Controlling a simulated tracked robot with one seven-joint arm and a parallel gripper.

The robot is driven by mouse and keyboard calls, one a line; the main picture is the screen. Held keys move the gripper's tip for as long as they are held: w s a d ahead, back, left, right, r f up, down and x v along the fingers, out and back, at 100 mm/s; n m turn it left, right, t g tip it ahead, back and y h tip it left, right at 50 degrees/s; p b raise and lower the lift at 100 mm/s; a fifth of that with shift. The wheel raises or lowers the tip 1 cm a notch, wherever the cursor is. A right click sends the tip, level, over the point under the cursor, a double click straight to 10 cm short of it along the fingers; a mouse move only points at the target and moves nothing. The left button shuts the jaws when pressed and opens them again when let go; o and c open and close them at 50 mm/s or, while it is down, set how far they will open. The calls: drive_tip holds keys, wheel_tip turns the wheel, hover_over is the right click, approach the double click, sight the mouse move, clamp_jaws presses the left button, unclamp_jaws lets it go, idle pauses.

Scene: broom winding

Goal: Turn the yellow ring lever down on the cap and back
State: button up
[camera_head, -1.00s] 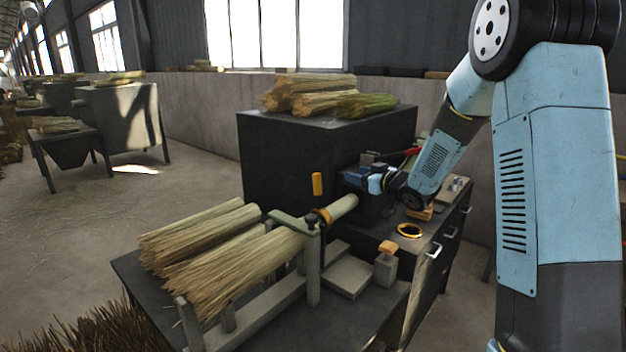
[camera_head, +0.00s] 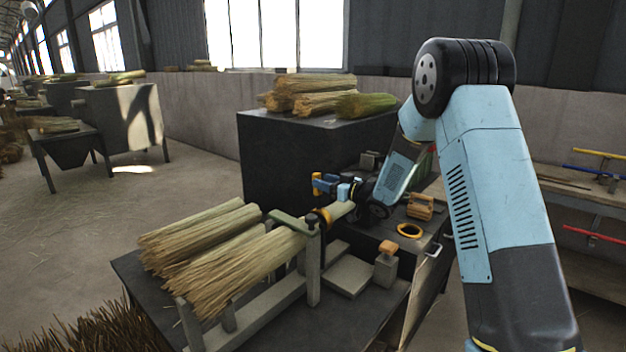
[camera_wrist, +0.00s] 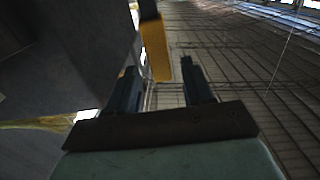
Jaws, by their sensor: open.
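The yellow lever (camera_head: 317,181) stands upright above the yellow-orange ring (camera_head: 322,217) around the broom handle. In the head view it is partly hidden by my gripper (camera_head: 326,185), whose blue fingers are right at it. In the wrist view the yellow lever (camera_wrist: 155,50) shows between and beyond the two open fingertips of my gripper (camera_wrist: 159,68). I cannot tell whether either finger touches it. The straw bundle (camera_head: 240,265) lies on the bench with its pale handle (camera_head: 340,210) toward the arm. The cap itself is not clearly seen.
A loose yellow ring (camera_head: 409,231), an orange-topped post (camera_head: 387,247) and a wooden block (camera_head: 420,206) are on the bench to the right. A dark cabinet (camera_head: 270,165) with straw on top stands behind the lever. A metal post (camera_head: 313,265) supports the bundle.

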drive_tip(key=x, duration=0.5)
drive_tip(key=shift+w+a, duration=0.15)
drive_tip(key=shift+a, duration=0.05)
clamp_jaws()
idle(0.3)
